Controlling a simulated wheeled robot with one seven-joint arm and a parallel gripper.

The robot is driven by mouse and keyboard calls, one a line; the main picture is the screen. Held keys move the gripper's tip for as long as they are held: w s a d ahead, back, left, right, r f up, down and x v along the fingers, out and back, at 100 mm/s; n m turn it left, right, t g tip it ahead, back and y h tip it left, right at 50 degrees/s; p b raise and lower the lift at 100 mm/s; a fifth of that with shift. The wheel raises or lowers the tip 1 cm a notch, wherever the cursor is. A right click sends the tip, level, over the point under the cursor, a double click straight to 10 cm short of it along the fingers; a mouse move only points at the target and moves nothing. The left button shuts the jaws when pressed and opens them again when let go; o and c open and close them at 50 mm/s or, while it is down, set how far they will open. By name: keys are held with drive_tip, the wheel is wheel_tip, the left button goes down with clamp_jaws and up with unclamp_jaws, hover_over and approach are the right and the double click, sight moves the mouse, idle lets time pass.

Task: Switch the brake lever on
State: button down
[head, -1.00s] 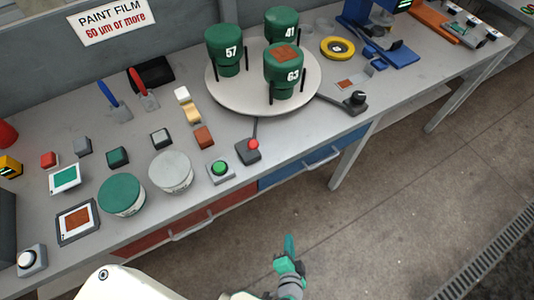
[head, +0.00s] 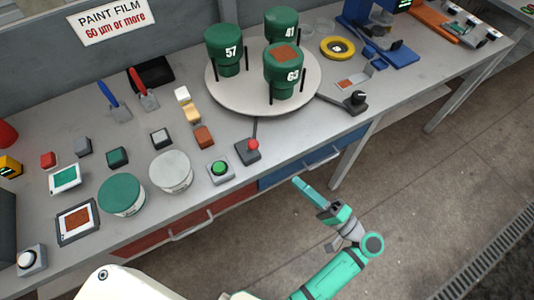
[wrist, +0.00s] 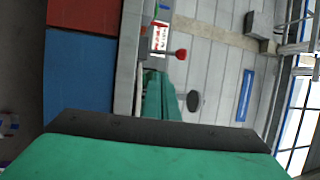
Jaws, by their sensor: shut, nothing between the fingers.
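A small lever with a red ball knob (head: 253,144) stands on a dark grey base near the front edge of the workbench, joined by a bar to the round turntable (head: 225,98). I take it to be the brake lever. A red knob on a dark stem (wrist: 181,54) also shows in the wrist view, just beyond my fingers. My gripper (head: 298,183) is shut and empty, in front of the bench edge, to the right of and nearer than the lever, apart from it. My green fingers also show in the wrist view (wrist: 160,98). The lever's base is hard to make out there.
A green push button (head: 219,168) sits left of the lever. The turntable carries green cylinders marked 57, 41 and 63. A black knob (head: 357,98) stands at the bench edge on the right. Blue drawers (head: 285,172) lie below the bench edge; the floor in front is clear.

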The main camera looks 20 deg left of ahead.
drive_tip(key=r+n, duration=0.1)
drive_tip(key=d+r+g+y, duration=0.1)
drive_tip(key=d+r+n+g, duration=0.1)
drive_tip(key=shift+s+r+n, duration=0.25)
drive_tip(key=shift+n, duration=0.05)
drive_tip(key=shift+a, duration=0.1)
approach(251, 148)
drive_tip(key=w+a, duration=0.2)
drive_tip(key=a, duration=0.2)
drive_tip(key=shift+w+a+r, duration=0.15)
drive_tip(key=shift+a+r, duration=0.1)
drive_tip(key=shift+a, duration=0.25)
